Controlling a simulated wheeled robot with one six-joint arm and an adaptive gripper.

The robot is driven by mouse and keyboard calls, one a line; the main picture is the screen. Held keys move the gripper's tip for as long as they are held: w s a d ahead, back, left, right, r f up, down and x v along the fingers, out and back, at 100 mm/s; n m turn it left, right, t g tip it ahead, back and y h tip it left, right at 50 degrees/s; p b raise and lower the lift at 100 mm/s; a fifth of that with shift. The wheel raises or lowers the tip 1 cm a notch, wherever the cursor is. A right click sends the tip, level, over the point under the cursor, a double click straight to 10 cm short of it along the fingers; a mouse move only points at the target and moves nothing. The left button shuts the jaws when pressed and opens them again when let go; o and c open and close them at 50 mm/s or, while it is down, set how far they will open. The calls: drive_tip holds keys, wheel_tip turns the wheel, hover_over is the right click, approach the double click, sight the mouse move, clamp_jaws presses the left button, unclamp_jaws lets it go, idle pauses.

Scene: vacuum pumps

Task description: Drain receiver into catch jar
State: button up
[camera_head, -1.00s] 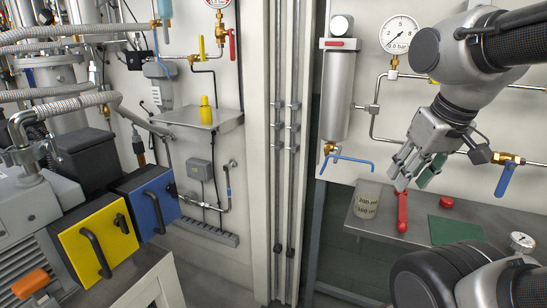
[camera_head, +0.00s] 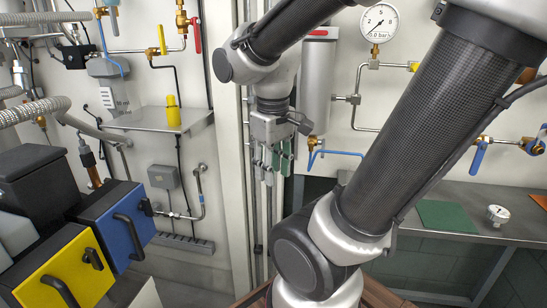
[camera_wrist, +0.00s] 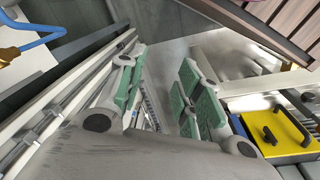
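The receiver, a grey upright cylinder with a red-marked cap (camera_head: 318,85), hangs on the wall at the centre. A brass drain valve with a blue lever (camera_head: 335,153) is at its bottom. The lever also shows at the top left of the wrist view (camera_wrist: 35,43). My gripper (camera_head: 273,176) points down, left of the receiver, in front of the wall post. In the wrist view its green-padded fingers (camera_wrist: 163,75) are apart with nothing between them. The catch jar is in neither current view; my arm covers the part of the bench below the receiver.
A steel bench (camera_head: 465,197) on the right carries a green mat (camera_head: 447,216) and a small gauge (camera_head: 497,214). A pressure gauge (camera_head: 379,22) is on the wall. Yellow (camera_head: 62,277) and blue (camera_head: 115,229) handled boxes stand at lower left. A shelf (camera_head: 150,117) holds a yellow bottle (camera_head: 173,111).

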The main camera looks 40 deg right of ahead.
drive_tip(key=s+d+f+n+g+h, duration=0.1)
drive_tip(key=d+f+n+g+h, duration=0.5)
drive_tip(key=f+n+g, duration=0.3)
drive_tip(key=w+d+r+n+h, duration=0.2)
drive_tip(key=n+h, duration=0.3)
drive_tip(key=n, duration=0.4)
drive_tip(key=w+d+r+n+h, duration=0.3)
drive_tip(key=w+n+h, duration=0.2)
drive_tip(key=n, duration=0.4)
drive_tip(key=shift+d+n, duration=0.35)
drive_tip(key=shift+n, duration=0.05)
drive_tip(key=shift+r, duration=0.1)
